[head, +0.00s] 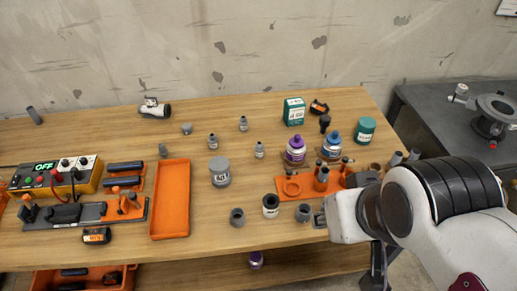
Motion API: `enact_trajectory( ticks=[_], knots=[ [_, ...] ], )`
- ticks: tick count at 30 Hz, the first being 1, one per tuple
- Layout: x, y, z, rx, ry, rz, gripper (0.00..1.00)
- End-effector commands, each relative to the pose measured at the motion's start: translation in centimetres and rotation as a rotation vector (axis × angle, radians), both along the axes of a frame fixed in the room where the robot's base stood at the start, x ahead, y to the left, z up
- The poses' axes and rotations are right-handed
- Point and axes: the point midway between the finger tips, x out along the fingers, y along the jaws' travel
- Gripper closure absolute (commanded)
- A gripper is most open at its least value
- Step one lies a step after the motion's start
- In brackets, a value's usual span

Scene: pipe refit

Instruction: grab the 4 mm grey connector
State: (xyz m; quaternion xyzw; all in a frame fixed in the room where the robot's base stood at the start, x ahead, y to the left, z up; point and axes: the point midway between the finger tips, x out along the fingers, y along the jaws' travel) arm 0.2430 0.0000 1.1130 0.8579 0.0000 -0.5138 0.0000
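Several grey fittings stand on the wooden table. Small stepped grey connectors stand at mid-table: one at left (213,141), one farther back (243,123) and one at right (259,149). Wider grey sockets stand near the front edge, one at left (237,217) and one at right (303,212). No size marking is readable, so I cannot tell which is the 4 mm connector. My gripper (320,219) is at the front right, just right of the right socket. Its fingers are small and partly hidden by my arm; no held thing is visible.
An empty orange tray (158,200) lies left of centre. Purple (295,150) and blue-capped (332,146) bottles stand behind an orange holder (289,198). A power unit (62,178) sits at left.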

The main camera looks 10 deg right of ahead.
Motion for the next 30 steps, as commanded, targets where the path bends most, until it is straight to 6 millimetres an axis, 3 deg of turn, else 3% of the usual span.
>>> enact_trajectory(
  ticks=[3, 17, 23, 30],
  knots=[
    [0.0, 0.0, 0.0, 0.0, 0.0, 0.0, 0.67],
    [0.9, -0.2, 0.0, -0.006, -0.009, -0.001, 0.67],
    [3.7, -0.7, 0.0, -0.025, -0.036, -0.003, 0.67],
    [8.7, -1.6, -0.3, -0.058, -0.092, 0.003, 0.67]
  ],
)
